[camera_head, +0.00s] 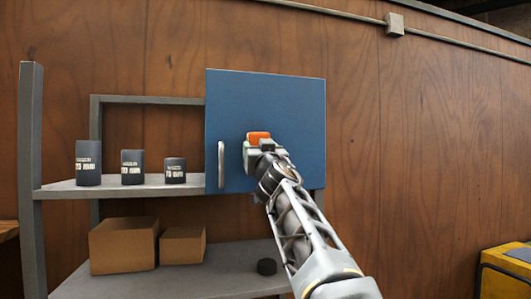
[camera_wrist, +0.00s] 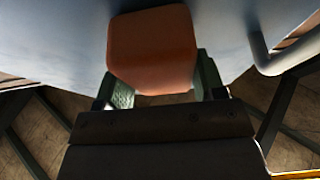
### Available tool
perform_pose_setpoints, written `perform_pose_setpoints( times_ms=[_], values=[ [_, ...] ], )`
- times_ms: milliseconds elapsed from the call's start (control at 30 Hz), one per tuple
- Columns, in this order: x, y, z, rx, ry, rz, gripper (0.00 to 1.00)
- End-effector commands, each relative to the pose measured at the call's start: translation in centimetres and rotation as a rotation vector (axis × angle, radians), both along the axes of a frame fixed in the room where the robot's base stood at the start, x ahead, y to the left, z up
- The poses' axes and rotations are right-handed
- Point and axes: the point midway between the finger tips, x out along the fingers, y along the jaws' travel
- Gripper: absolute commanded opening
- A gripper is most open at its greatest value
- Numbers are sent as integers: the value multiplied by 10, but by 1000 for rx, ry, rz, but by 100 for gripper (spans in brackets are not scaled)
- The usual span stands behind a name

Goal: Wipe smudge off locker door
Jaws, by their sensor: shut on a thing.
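The blue locker door (camera_head: 225,110) is closed on the right part of the shelf unit, with a pale vertical handle (camera_head: 221,164) at its lower left. My gripper (camera_head: 258,145) is in front of the door, right of the handle. It is shut on an orange block-shaped wiper (camera_head: 258,137), which appears to be at or very close to the door face. In the wrist view the orange wiper (camera_wrist: 152,48) sits between the two green fingers, and the handle (camera_wrist: 268,55) shows at the right. I see no smudge; my gripper and the wiper hide part of the door.
Several dark cylinders, one of them a tall canister (camera_head: 88,163), stand on the upper shelf. A yellow case (camera_head: 505,272) stands at the lower right.

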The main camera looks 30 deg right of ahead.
Motion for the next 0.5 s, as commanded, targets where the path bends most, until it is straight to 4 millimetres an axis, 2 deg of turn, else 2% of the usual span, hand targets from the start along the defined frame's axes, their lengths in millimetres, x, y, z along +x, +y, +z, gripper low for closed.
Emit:
perform_pose_setpoints(
  times_ms=[333,500],
  values=[
    [0,1,0,0,1,1,44],
    [-12,3,1,0,-1,0,44]
  ],
)
